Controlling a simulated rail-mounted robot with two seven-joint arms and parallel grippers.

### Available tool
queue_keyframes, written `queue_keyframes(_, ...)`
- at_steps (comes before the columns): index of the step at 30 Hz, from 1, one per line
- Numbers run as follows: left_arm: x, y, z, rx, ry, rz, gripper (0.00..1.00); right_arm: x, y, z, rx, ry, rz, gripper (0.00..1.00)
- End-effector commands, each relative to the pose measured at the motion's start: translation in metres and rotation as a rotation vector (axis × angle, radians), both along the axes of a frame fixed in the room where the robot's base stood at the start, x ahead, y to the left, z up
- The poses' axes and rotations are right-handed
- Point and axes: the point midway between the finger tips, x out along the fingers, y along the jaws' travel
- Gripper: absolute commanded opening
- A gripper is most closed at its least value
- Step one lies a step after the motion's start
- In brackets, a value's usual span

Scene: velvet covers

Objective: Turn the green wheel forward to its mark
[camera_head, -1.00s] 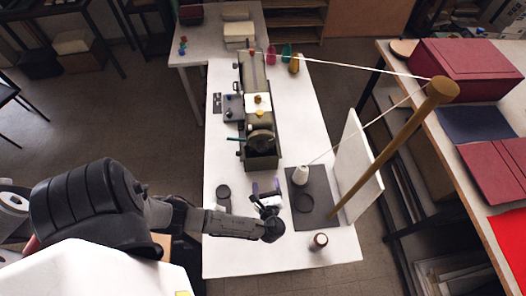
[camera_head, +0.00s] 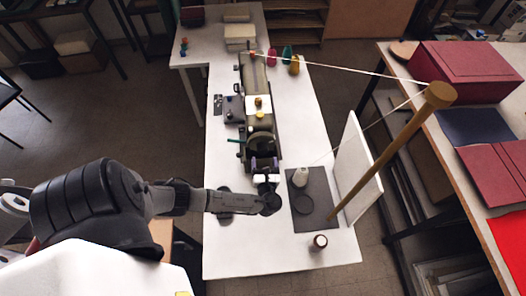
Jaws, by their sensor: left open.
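The long olive-grey machine (camera_head: 253,75) stands lengthwise on the white table. A dark wheel (camera_head: 262,140), its green hardly visible, sits at the machine's near end. A thin teal bar (camera_head: 237,141) sticks out to the left beside it. I cannot make out the mark. My left gripper (camera_head: 265,163) is open, with its purple-tipped fingers apart, pointing at the machine's near end just below the wheel. I cannot tell whether the fingers touch anything. The gripper hides part of the machine's front. My right gripper is not in view.
A wooden post (camera_head: 385,160) and white panel (camera_head: 359,175) rise there. Threads run across from the post. The table's front left is clear.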

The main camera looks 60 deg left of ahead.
Motion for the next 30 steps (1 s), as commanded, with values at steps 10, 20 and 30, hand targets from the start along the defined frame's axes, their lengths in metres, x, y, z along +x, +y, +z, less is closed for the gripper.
queue_keyframes(10,0.015,0.038,0.0,0.001,0.001,0.0,0.74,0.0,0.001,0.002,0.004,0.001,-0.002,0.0)
queue_keyframes(20,0.018,0.044,0.0,0.0,-0.001,0.0,0.74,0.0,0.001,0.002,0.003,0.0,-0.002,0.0)
queue_keyframes(30,0.018,0.044,0.0,0.0,-0.001,0.0,0.55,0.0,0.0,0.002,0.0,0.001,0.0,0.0)
